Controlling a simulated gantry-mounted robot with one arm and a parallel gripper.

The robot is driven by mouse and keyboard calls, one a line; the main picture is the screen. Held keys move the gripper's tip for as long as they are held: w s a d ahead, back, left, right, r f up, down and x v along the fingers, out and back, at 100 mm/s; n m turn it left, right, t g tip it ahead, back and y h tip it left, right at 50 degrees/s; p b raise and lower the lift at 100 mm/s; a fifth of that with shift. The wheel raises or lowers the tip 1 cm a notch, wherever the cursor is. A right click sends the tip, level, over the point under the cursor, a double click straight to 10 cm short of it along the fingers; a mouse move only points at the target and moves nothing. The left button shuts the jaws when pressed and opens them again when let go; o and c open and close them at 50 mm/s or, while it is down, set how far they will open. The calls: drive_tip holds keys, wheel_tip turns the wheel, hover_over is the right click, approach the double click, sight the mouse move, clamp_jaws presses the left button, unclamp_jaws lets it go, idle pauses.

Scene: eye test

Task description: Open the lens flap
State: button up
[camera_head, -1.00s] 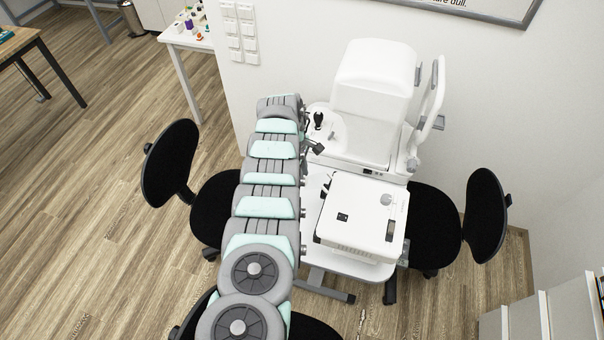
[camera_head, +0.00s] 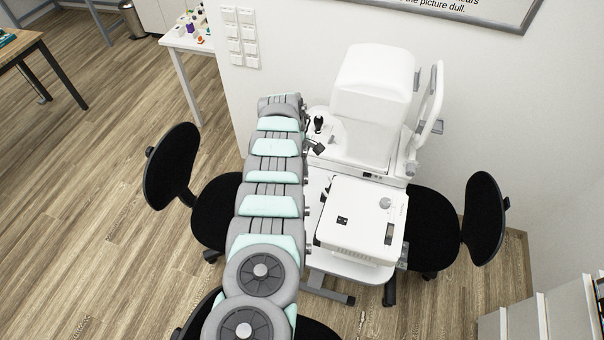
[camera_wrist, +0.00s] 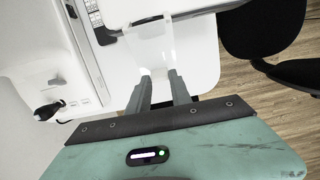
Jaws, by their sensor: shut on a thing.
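In the wrist view, my gripper (camera_wrist: 160,78) has its two grey fingers at the lower end of a pale, translucent piece (camera_wrist: 151,45) that looks like the lens flap. The gripper is shut on this piece. The flap's upper end lies beside a dark edge of a white device. In the head view, a tall white eye-test instrument (camera_head: 372,85) stands on the white table (camera_head: 320,185), with a white box-shaped device (camera_head: 365,228) in front of it. My arm reaches up past their left side. I cannot make out the fingers or the flap in the head view.
A black joystick (camera_head: 319,123) stands at the tall instrument's left side and also shows in the wrist view (camera_wrist: 48,110). Black chairs stand at the left (camera_head: 171,168) and right (camera_head: 485,215). Wooden floor is open at the far left.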

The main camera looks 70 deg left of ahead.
sight(307, 183)
drive_tip(key=shift+w+r+p, duration=0.1)
drive_tip(key=shift+r+p, duration=0.25)
drive_tip(key=shift+r, duration=0.35)
drive_tip(key=shift+d+r, duration=0.1)
drive_tip(key=shift+w+d+r+p, duration=0.1)
drive_tip(key=shift+w+r+p, duration=0.05)
drive_tip(key=shift+r+p, duration=0.45)
drive_tip(key=shift+r, duration=0.1)
drive_tip(key=shift+w+d, duration=0.1)
drive_tip(key=shift+w+d+r+p, duration=0.15)
drive_tip(key=shift+r+p, duration=0.2)
drive_tip(key=shift+w+d+r+p, duration=0.1)
drive_tip(key=shift+r+p, duration=0.25)
